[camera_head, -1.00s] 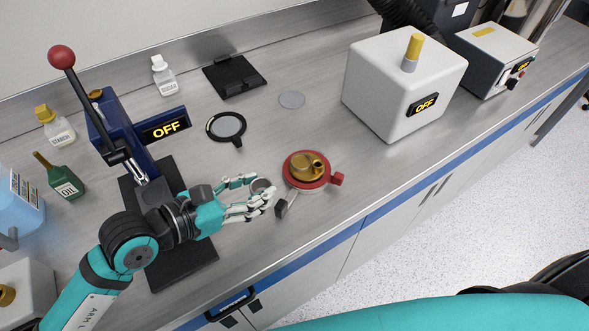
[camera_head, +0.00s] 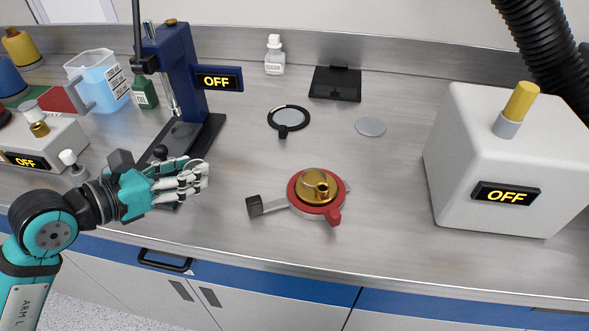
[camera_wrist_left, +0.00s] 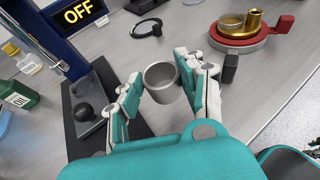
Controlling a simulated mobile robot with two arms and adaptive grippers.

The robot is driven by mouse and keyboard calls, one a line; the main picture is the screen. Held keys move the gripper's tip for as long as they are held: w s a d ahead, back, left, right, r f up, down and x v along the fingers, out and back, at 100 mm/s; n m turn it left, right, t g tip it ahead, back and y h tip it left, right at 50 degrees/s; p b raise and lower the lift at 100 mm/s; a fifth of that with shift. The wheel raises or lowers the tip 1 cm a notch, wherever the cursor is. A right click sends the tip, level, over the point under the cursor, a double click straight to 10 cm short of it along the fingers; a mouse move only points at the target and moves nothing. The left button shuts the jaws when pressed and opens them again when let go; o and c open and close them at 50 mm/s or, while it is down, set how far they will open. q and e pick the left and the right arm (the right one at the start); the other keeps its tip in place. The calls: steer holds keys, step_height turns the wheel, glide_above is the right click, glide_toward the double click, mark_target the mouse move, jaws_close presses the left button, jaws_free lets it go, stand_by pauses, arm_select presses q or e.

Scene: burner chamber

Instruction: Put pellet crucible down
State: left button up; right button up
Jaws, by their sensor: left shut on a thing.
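The pellet crucible (camera_wrist_left: 162,82), a small grey open cup, stands roughly upright between the fingers in the left wrist view. My left gripper (camera_wrist_left: 168,85) is shut on it, with fingers on both sides. The crucible is hidden behind the fingers there. My right gripper is not in view.
A red round stand (camera_head: 300,205) with a gold vessel (camera_head: 318,187) and a black-ended handle sits right of the gripper. The blue press (camera_head: 182,75) is behind left. A white box (camera_head: 500,160) stands right. A ring (camera_head: 288,118) and disc (camera_head: 370,127) lie behind. Bench between is clear.

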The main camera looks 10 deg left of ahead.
arm_select(q)
steer(key=w, duration=0.2)
steer(key=w+d+p, duration=0.1)
steer(key=w, duration=0.1)
steer(key=shift+w, duration=0.3)
steer(key=p, duration=0.2)
glide_above(242, 154)
steer(key=shift+s+f, duration=0.1)
steer(key=shift+f, duration=0.6)
steer(key=shift+w+f, duration=0.1)
steer(key=shift+w, duration=0.1)
step_height(242, 154, down, 3)
steer(key=shift+f+p, duration=0.2)
steer(key=shift+p, duration=0.15)
steer(key=shift+f, duration=0.25)
steer(key=o, duration=1.1)
steer(key=shift+o, duration=0.2)
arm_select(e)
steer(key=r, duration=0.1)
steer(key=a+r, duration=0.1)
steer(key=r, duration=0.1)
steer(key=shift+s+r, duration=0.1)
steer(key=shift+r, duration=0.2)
arm_select(q)
steer(key=shift+r, duration=0.2)
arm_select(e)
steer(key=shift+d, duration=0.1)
